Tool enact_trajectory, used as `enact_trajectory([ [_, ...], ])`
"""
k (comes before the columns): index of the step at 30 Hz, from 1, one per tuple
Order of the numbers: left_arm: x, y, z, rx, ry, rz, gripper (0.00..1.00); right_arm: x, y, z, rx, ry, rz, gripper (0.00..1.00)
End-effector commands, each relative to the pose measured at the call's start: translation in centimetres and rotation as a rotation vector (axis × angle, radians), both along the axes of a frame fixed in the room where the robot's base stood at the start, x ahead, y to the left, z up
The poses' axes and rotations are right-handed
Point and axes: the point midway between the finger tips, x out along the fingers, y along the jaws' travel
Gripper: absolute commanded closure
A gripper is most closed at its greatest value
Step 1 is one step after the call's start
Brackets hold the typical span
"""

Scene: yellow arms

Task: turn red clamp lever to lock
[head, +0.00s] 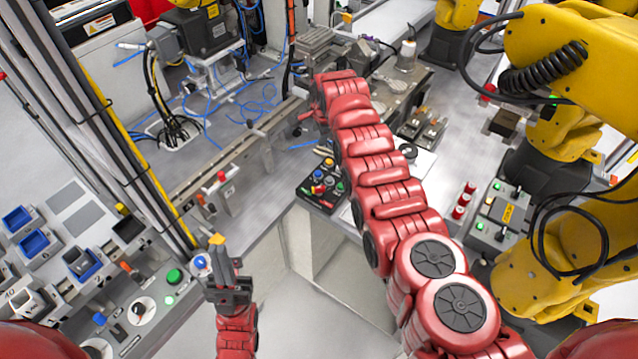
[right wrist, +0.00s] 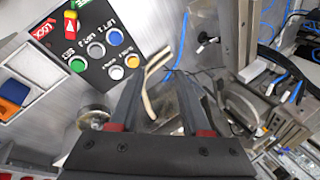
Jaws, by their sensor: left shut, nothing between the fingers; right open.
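I cannot single out the red clamp lever for certain. A small red-topped part (head: 221,177) stands on the rail left of centre in the head view. In the right wrist view, a panel (right wrist: 104,68) carries a red LOCK label (right wrist: 43,29), a red and yellow control (right wrist: 71,24) and several round buttons. My right gripper (right wrist: 162,88) is open, and a pale curved strip (right wrist: 152,85) shows between its fingers; contact cannot be told. In the head view the right arm mostly hides that gripper. My left gripper (head: 217,242) is shut and empty, fingers upward, near the left console.
The left console (head: 150,315) has buttons and blue bins. A button box (head: 322,188) sits on the middle bench edge. Yellow arms (head: 570,100) crowd the right. Blue cables (head: 262,100) lie on the back bench. The floor between the benches (head: 300,300) is clear.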

Motion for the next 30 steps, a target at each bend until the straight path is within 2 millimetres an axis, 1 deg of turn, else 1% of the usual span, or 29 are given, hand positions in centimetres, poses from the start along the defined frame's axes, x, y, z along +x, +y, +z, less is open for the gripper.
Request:
enact_trajectory([
  [1,0.0,0.0,0.0,0.0,0.0,0.0,1.0,-1.7,0.4,1.9,-0.001,0.087,-0.039,0.53],
  [3,0.0,0.0,0.0,0.0,0.0,0.0,1.0,-4.5,0.4,3.7,-0.013,0.21,-0.097,0.53],
  [6,0.0,0.0,0.0,0.0,0.0,0.0,1.0,-7.7,0.3,5.7,-0.035,0.333,-0.16,0.53],
  [9,0.0,0.0,0.0,0.0,0.0,0.0,1.0,-9.5,0.2,6.8,-0.05,0.399,-0.197,0.53],
  [11,0.0,0.0,-0.2,0.0,0.0,0.0,1.0,-10.0,0.1,6.9,-0.056,0.417,-0.206,0.53],
  [14,0.0,0.0,-0.7,0.0,0.0,0.0,1.0,-10.2,0.1,6.4,-0.058,0.424,-0.211,0.53],
  [17,0.0,0.0,-1.6,0.0,0.0,0.0,1.0,-10.2,0.1,5.3,-0.058,0.423,-0.21,0.53],
  [20,0.0,0.0,-3.0,0.0,0.0,0.0,1.0,-10.1,0.1,3.8,-0.056,0.421,-0.208,0.53],
  [30,0.0,0.0,-9.3,0.0,0.0,0.0,1.0,-10.0,0.1,-2.6,-0.055,0.416,-0.207,0.53],
])
